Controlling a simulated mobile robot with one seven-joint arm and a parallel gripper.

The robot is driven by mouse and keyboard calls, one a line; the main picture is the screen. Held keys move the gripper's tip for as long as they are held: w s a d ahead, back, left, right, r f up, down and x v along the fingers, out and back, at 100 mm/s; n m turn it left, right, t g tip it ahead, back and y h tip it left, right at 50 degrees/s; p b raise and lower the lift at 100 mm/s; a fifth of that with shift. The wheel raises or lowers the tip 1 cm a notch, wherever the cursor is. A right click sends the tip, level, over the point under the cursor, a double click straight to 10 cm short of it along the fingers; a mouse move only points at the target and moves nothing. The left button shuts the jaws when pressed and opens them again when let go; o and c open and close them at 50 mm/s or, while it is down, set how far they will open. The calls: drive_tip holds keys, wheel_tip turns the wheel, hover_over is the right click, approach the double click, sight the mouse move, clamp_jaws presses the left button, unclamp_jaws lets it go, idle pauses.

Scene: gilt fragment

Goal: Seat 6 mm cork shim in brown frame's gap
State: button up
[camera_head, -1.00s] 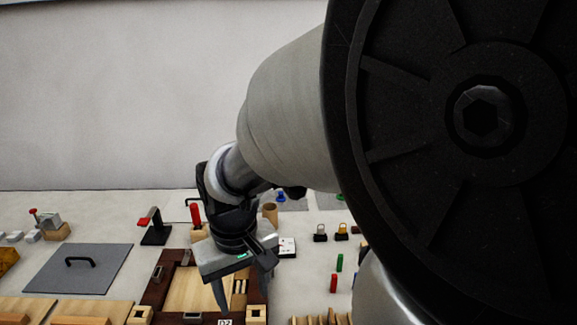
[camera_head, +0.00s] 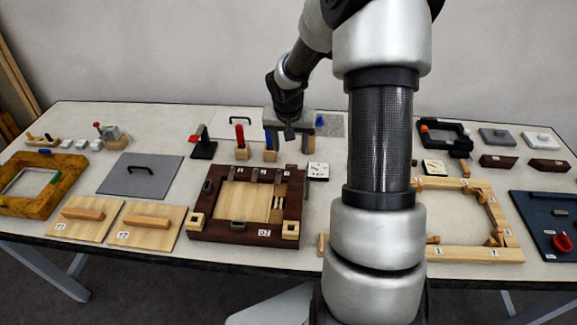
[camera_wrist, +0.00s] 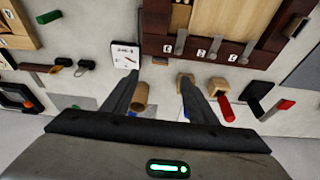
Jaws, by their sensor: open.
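The dark brown frame (camera_head: 204,214) lies on the table left of my arm, with a pale wooden panel inside. Small light strips (camera_head: 277,204) stand in a narrow opening at the panel's right side; I cannot tell whether any is the 6 mm cork shim. My gripper (camera_head: 289,146) is open and points down behind the frame. In the wrist view its fingers (camera_wrist: 160,78) are apart, with a tan cylinder (camera_wrist: 140,98) beside the left finger and a wooden block (camera_wrist: 186,79) by the right tip.
A grey handled plate (camera_head: 140,176) and pale boards are left. A light wooden frame (camera_head: 470,252) is right of my arm.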

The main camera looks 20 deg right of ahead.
sight(291, 165)
drive_tip(key=x, duration=1.3)
drive_tip(key=shift+w, duration=0.1)
drive_tip(key=c, duration=1.2)
wheel_tip(291, 165, up, 9)
drive_tip(key=shift+r, duration=0.1)
drive_tip(key=shift+a+r, duration=0.1)
drive_tip(key=shift+r, duration=0.3)
drive_tip(key=s+a+r+n+y, duration=0.1)
drive_tip(key=s+a+n, duration=0.2)
drive_tip(key=s+a, duration=0.3)
drive_tip(key=s+a+r+n, duration=0.2)
drive_tip(key=s+a, duration=0.5)
drive_tip(key=a, duration=0.4)
drive_tip(key=shift+a+n+t+y, duration=0.3)
drive_tip(key=shift+n+y, duration=0.1)
drive_tip(key=shift+n, duration=0.3)
